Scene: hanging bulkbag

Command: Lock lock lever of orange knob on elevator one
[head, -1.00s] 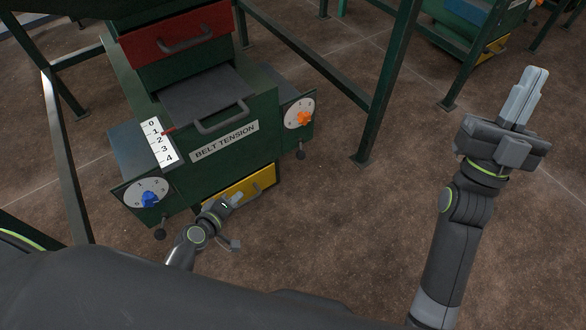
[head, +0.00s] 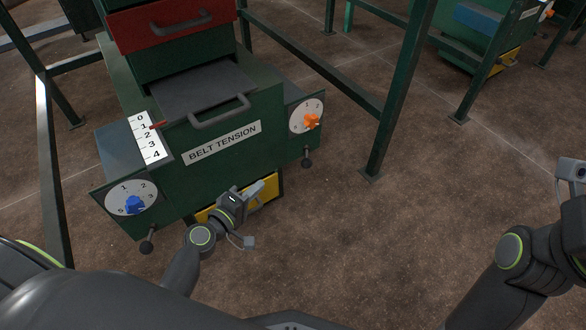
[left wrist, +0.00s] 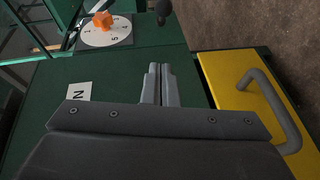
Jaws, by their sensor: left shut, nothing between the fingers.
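The orange knob (head: 311,121) sits on a white numbered dial (head: 296,113) on the right side of the green belt tension machine. The lock lever (head: 307,161), a dark stem with a black ball end, hangs below that dial. My left gripper (head: 265,188) is shut and empty, in front of the yellow drawer, below and left of the lever. In the left wrist view the shut fingers (left wrist: 160,85) point toward the dial side. The orange knob (left wrist: 103,21) and the black lever ball (left wrist: 163,9) show at the top, apart from the fingers. My right gripper is out of view.
A blue knob (head: 134,204) with its own black-ball lever (head: 147,246) is at the machine's left. A yellow drawer (left wrist: 240,93) with a grey handle lies close to my left gripper. A green frame post (head: 400,95) stands right of the machine. Open floor lies between.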

